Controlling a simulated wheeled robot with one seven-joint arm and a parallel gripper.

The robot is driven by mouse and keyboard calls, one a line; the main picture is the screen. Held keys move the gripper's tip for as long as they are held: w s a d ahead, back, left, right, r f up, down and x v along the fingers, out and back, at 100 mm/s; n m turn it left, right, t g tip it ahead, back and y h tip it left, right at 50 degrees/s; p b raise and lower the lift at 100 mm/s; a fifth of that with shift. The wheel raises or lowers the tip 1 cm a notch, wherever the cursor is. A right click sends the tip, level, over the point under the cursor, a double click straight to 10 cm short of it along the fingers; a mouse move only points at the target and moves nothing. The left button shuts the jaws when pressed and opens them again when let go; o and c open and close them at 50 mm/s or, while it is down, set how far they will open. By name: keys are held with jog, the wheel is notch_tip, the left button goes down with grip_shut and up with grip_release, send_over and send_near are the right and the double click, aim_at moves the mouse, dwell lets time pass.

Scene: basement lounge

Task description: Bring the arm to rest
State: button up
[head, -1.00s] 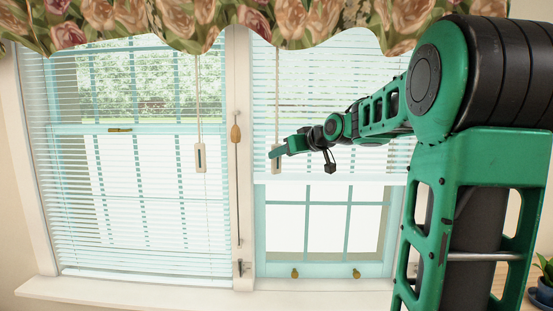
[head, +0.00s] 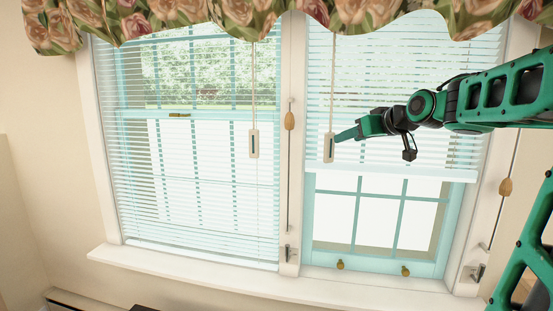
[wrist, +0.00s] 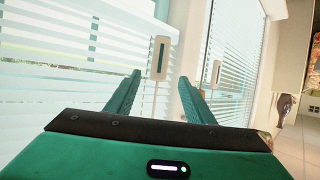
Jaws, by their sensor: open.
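My gripper (head: 340,137) is in front of the right window in the head view, with my green arm reaching in from the right. In the wrist view its two green fingers (wrist: 158,88) stand apart with nothing between them at their near ends. The white pull handle (head: 328,147) of the right blind hangs on its cord by the fingertips. In the wrist view this handle (wrist: 159,58) shows beyond the gap between the fingers. I cannot tell whether a finger touches it.
The right blind (head: 400,168) is partly raised and the left blind (head: 190,190) hangs to the sill (head: 210,268). Another pull handle (head: 253,143) hangs at the left blind. A flowered valance (head: 185,18) runs along the top. Wall (head: 45,190) is bare at left.

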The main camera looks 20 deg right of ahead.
jog(key=s+a+f+m+g, duration=0.2)
jog(key=s+a+f+g, duration=0.1)
jog(key=s+f, duration=0.7)
jog(key=s+a+f+m+g, duration=0.2)
jog(key=s+f+g, duration=0.4)
jog(key=s, duration=0.8)
jog(key=s+a+f+m+g, duration=0.2)
jog(key=s+a+f+g, duration=0.2)
jog(key=s+f, duration=0.7)
notch_tip(320, 180, down, 3)
jog(key=shift+s+a+r+m+g, duration=0.2)
jog(key=shift+s+m+g, duration=0.1)
jog(key=shift+s, duration=0.1)
